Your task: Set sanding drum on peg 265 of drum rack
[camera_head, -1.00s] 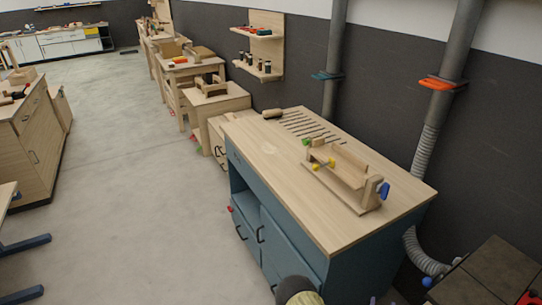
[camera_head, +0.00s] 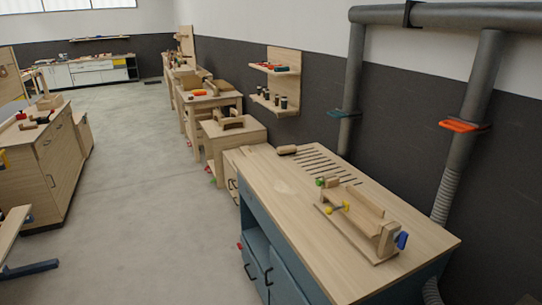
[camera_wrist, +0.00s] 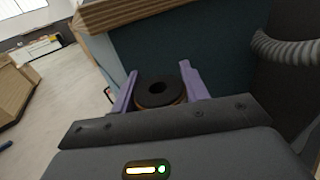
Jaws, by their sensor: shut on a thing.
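My gripper (camera_wrist: 158,88) is shut on the sanding drum (camera_wrist: 160,91), a short dark cylinder with a hole in its top and a brownish lower rim. The drum sits between the two purple fingers in the wrist view. Neither the gripper nor this drum shows in the head view. A wooden wall rack (camera_head: 285,62) hangs beyond the bench and looks like the drum rack. Its lower shelf carries several dark upright cylinders (camera_head: 272,99), and its upper shelf has red items. Peg numbers are too small to read.
A blue bench (camera_head: 300,212) with a wooden top stands in front, close beyond my gripper. A wooden fixture (camera_head: 360,220) lies on it. Grey ducts (camera_head: 352,85) run along the right wall. A smaller wooden table (camera_head: 232,140) stands near the rack.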

